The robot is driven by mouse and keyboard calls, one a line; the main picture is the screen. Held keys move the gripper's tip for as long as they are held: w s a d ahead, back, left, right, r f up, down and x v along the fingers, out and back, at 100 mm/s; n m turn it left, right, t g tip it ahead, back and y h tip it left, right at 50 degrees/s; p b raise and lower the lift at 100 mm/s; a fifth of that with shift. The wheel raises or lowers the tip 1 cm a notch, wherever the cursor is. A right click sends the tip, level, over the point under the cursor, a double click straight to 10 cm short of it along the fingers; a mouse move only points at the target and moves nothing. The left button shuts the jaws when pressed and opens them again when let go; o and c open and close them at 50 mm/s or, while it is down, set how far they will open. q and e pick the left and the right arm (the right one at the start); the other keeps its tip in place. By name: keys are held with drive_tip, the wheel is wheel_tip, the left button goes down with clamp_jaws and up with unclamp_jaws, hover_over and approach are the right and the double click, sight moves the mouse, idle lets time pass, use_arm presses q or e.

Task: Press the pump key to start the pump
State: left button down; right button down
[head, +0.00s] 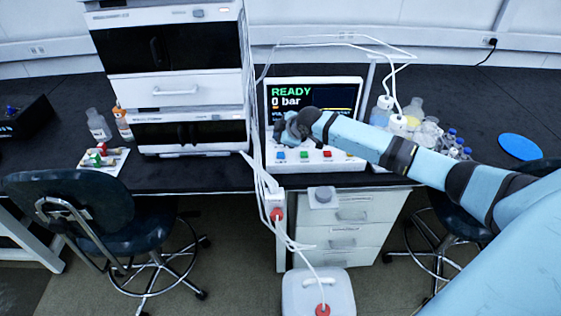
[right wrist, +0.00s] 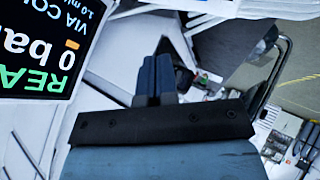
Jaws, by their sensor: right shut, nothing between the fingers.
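The control unit (head: 345,163) stands on the dark bench, its screen (head: 288,92) reading READY and 0 bar. Along its front panel are a blue key (head: 280,154), a green key (head: 304,154) and a red key (head: 327,154). Their labels are too small to read, so I cannot tell which is the pump key. My right gripper (head: 285,135) is shut and empty, in front of the lower screen and above the blue key in the picture; I cannot tell its gap to the panel. Its closed fingers show in the right wrist view (right wrist: 155,72), with the screen (right wrist: 45,45) upside down at left. My left gripper is out of view.
Stacked white instrument modules (head: 175,90) stand left of the control unit. Bottles (head: 414,108) and small vials stand to its right, behind my right arm. White tubes run down to a jug (head: 318,292) on the floor. Two chairs (head: 70,205) stand before the bench.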

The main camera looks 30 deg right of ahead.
sight(280, 155)
wheel_tip(280, 155, down, 4)
drive_tip(key=shift+f+b, duration=0.1)
drive_tip(key=shift+b, duration=0.6)
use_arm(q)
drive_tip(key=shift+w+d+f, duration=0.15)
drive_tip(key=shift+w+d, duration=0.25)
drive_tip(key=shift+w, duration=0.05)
use_arm(e)
drive_tip(key=shift+f, duration=0.1)
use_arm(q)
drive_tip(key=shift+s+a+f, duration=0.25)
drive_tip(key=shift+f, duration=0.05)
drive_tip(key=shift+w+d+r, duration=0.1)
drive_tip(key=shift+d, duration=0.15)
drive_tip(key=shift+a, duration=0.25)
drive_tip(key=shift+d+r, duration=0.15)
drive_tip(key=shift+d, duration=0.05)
use_arm(e)
drive_tip(key=shift+f, duration=0.4)
